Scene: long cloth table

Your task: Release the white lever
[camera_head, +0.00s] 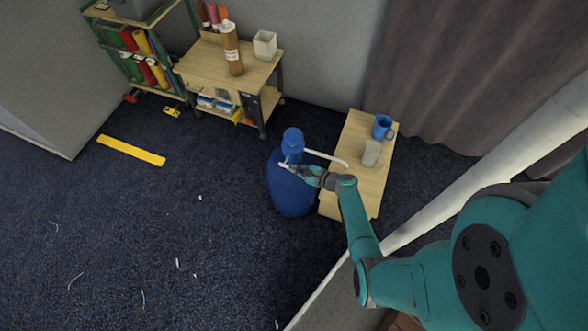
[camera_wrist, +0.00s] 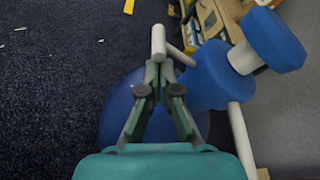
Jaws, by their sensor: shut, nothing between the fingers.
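A large blue container (camera_head: 290,190) with a blue top (camera_head: 292,141) stands on the carpet beside a small wooden table. In the wrist view its blue body (camera_wrist: 120,110) shows beneath the fingers. The white lever (camera_wrist: 158,40) shows as a short upright white end just beyond my fingertips, with a thin bar running right to the blue neck (camera_wrist: 210,75). My gripper (camera_head: 288,167) is at the front of the container near the lever; its fingertips (camera_wrist: 158,72) meet, shut and empty. Whether they touch the lever I cannot tell.
A white spout (camera_head: 325,157) reaches right over the wooden table (camera_head: 347,190), which carries a blue mug (camera_head: 382,127) and a grey block (camera_head: 371,153). A cart (camera_head: 255,75) and a shelf stand behind. A yellow strip (camera_head: 131,150) lies on the open carpet at left.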

